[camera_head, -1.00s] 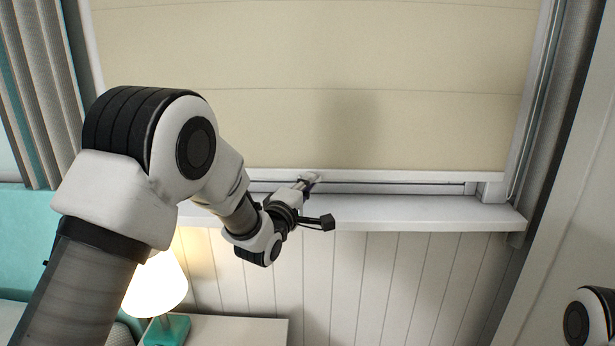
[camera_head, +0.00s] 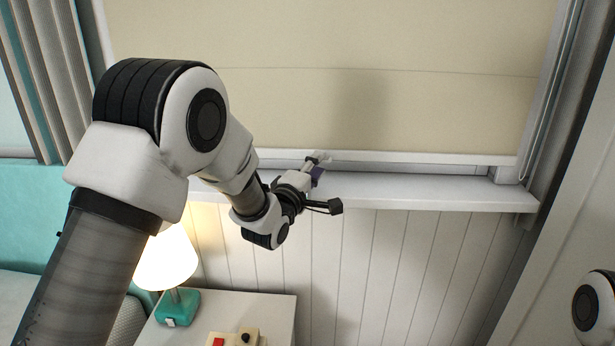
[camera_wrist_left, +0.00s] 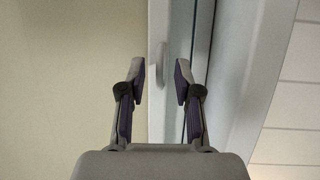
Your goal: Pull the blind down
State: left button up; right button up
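The beige blind (camera_head: 420,95) hangs over most of the window, and its white bottom rail (camera_head: 420,158) is a short gap above the sill. My left gripper (camera_head: 318,164) is at the rail, left of its middle. In the left wrist view, my left gripper (camera_wrist_left: 162,80) is open, with its two fingers apart. A small pale pull tab (camera_wrist_left: 160,64) on the rail (camera_wrist_left: 158,30) lies just beyond the fingertips, roughly in line with the space between them. The fingers do not appear to touch it. My right gripper is out of view.
The white window sill (camera_head: 440,192) runs below the rail. A lit lamp (camera_head: 168,262) stands on a white bedside table (camera_head: 270,310), with a small red-and-cream object (camera_head: 235,338) at its front. A grey curtain (camera_head: 30,80) hangs at the left.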

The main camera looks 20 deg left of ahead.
pick_arm(q)
jog(key=s+a+f, duration=0.1)
jog(key=s, duration=1)
jog(key=shift+a, duration=0.25)
